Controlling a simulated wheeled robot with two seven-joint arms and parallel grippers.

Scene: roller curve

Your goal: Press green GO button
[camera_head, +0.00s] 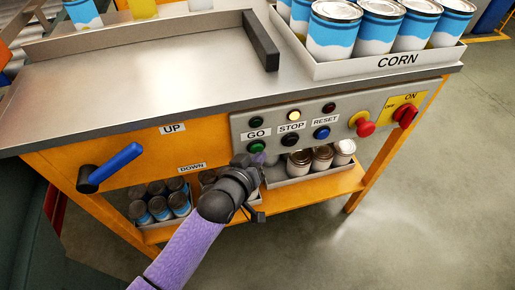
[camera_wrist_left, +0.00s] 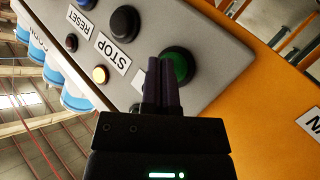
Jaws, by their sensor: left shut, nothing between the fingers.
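The green GO button (camera_head: 256,147) sits on the grey control panel (camera_head: 240,126), below the GO label. My left gripper (camera_head: 258,160) is shut and empty, right at the lower edge of the button in the head view. In the left wrist view the shut fingers (camera_wrist_left: 160,82) lie over the left part of the green button (camera_wrist_left: 180,66). I cannot tell whether the fingertips touch it. The black STOP button (camera_head: 290,139) and blue RESET button (camera_head: 322,133) are to its right in the head view. The right gripper is not in view.
A red emergency button (camera_head: 364,127) and a red ON/OFF switch (camera_head: 405,115) are further right. A blue-handled lever (camera_head: 115,165) is on the left. Cans stand in the CORN tray (camera_head: 400,62) above and on a shelf (camera_head: 318,187) below.

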